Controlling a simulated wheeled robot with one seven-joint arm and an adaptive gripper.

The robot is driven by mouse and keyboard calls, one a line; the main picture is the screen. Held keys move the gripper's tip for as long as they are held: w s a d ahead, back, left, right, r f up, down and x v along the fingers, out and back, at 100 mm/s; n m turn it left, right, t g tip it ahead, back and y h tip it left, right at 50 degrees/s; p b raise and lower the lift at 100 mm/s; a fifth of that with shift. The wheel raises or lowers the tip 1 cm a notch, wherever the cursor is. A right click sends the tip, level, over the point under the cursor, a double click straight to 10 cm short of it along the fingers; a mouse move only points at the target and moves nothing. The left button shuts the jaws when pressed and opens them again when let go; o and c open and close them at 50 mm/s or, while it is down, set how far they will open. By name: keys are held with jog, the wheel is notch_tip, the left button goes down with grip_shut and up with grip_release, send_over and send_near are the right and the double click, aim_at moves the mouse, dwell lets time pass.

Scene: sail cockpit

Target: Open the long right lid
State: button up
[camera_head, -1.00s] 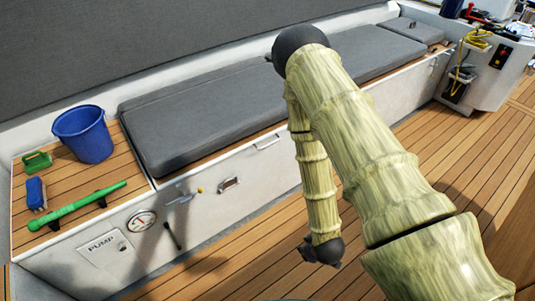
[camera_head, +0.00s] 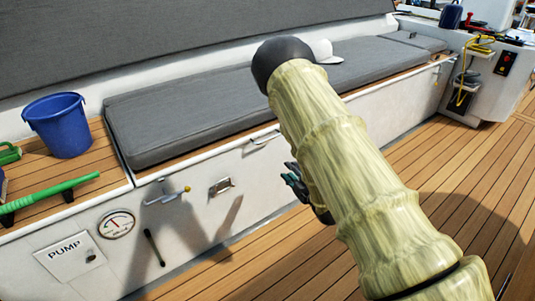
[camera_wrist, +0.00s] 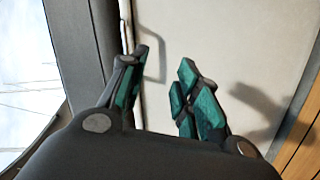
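The long bench lid carries a long grey cushion (camera_head: 190,108) and is closed, lying flat on the white bench. A slim pale handle (camera_head: 264,138) sits at its front edge; it also shows in the wrist view (camera_wrist: 162,60). My gripper (camera_head: 296,182) is in front of the bench face, right of and below the handle in the head view, partly hidden by my arm. In the wrist view my gripper (camera_wrist: 165,75) has its teal-padded fingers apart with nothing held. The handle lies beyond them, near the left finger; I see no contact.
On the left are a blue bucket (camera_head: 58,124) and a green tube (camera_head: 50,192). The bench front has a gauge (camera_head: 116,224), a lever (camera_head: 166,197), a latch (camera_head: 221,186) and a pump panel (camera_head: 70,256). A white cap (camera_head: 323,51) shows behind my arm. The deck is clear.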

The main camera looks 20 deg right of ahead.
aim_at(267, 140)
jog(key=w+a+r+n+y+b, duration=0.1)
jog(key=w+n+b, duration=0.1)
jog(key=w, duration=0.3)
jog(key=w+a+r+n+t+y+b, duration=0.1)
jog(key=w+a+r+b, duration=0.1)
jog(key=w+b, duration=0.1)
jog(key=w+a+r+n+t+y+b, duration=0.1)
jog(key=w+a+r+n+y+b, duration=0.1)
jog(key=w, duration=0.4)
jog(key=shift+w+r+n+b, duration=0.2)
jog(key=shift+w+n+b, duration=0.15)
jog(key=shift+b, duration=0.45)
jog(key=shift+c, duration=0.5)
grip_shut()
